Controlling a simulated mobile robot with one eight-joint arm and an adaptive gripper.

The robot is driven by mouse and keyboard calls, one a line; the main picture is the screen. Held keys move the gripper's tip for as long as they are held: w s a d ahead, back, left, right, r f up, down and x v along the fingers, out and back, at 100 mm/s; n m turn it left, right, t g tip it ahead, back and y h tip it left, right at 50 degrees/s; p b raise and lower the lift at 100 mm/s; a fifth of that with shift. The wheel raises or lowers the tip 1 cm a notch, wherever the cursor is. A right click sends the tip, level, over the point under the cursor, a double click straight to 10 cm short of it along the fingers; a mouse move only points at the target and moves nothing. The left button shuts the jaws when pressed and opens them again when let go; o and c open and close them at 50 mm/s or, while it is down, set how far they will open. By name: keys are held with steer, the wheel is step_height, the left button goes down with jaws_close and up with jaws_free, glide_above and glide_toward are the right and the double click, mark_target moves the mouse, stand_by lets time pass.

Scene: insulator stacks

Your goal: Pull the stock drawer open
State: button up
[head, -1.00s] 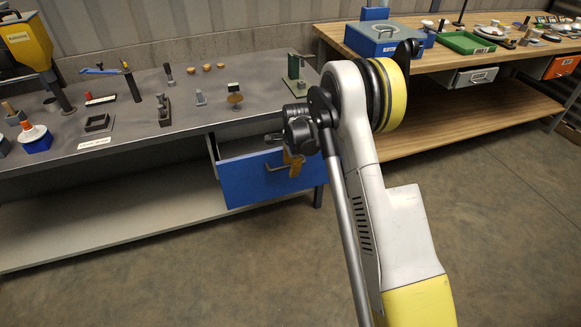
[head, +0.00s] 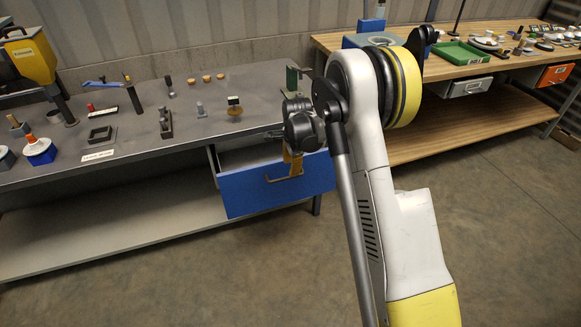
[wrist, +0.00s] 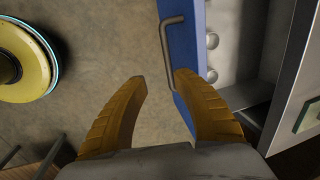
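The blue-fronted stock drawer (head: 250,190) under the grey bench stands partly open. Its grey bar handle (head: 285,178) is on the front. My gripper (head: 292,160) is at the handle, partly hidden by my own wrist in the head view. In the wrist view my gripper (wrist: 160,78) has its two yellow fingers apart. The drawer's handle (wrist: 166,45) runs down to the right fingertip, with its lower end between the fingertips and close to the right one. Whether they touch is unclear. The left finger stands clear over the floor.
The grey bench top (head: 60,165) carries several small parts. Pale round things (wrist: 211,58) show inside the drawer. A wooden bench (head: 470,68) with a green tray (head: 460,52) stands at the right. The floor in front of the drawer is clear.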

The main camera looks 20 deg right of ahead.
steer(key=r, duration=0.1)
steer(key=r+p, duration=0.1)
steer(key=r, duration=0.2)
steer(key=shift+s+p, duration=0.35)
steer(key=shift+p, duration=0.05)
steer(key=shift+f, duration=0.1)
step_height(320, 180, up, 12)
steer(key=s, duration=0.2)
steer(key=shift+s, duration=0.2)
steer(key=shift+f, duration=0.1)
